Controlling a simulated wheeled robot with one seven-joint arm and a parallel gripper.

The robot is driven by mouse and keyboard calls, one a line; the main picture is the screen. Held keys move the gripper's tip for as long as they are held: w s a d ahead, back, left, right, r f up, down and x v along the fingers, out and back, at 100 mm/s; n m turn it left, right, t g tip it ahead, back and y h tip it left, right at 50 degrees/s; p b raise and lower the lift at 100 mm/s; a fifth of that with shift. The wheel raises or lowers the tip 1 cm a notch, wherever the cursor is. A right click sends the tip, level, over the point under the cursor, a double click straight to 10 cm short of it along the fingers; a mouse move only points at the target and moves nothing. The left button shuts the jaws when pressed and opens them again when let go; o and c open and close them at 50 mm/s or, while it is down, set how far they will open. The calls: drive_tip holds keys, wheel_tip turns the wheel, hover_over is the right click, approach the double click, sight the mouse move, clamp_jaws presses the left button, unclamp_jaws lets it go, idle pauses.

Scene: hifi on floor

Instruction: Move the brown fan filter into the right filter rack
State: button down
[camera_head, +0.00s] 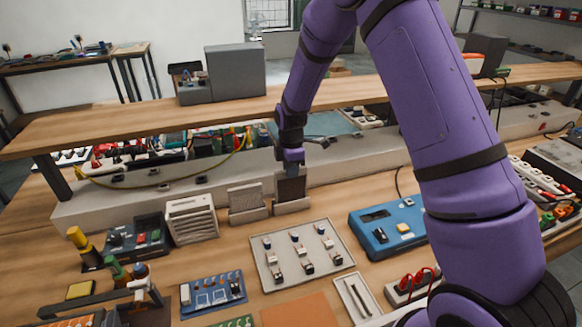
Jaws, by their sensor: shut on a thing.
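The brown fan filter (291,188) is a dark brown upright panel in the middle of the view. My gripper (291,166) is shut on its top edge from above. The filter's lower edge is at the right filter rack (292,207), a light grey slotted base on the bench. The filter looks upright and lined up with the rack; I cannot tell whether its bottom is fully seated in the slot. To the left, the left filter rack (248,216) holds a grey filter (245,197).
A white vented box (191,220) stands left of the racks. A grey tray (333,244) with several small parts lies in front, and a blue device (388,227) is at the right. A wooden shelf (130,121) runs behind, above the long grey ledge (90,211).

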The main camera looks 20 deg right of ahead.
drive_tip(key=shift+f, duration=1.2)
drive_tip(key=c, duration=0.6)
unclamp_jaws()
drive_tip(key=shift+o, duration=0.2)
drive_tip(key=shift+r, duration=3.05)
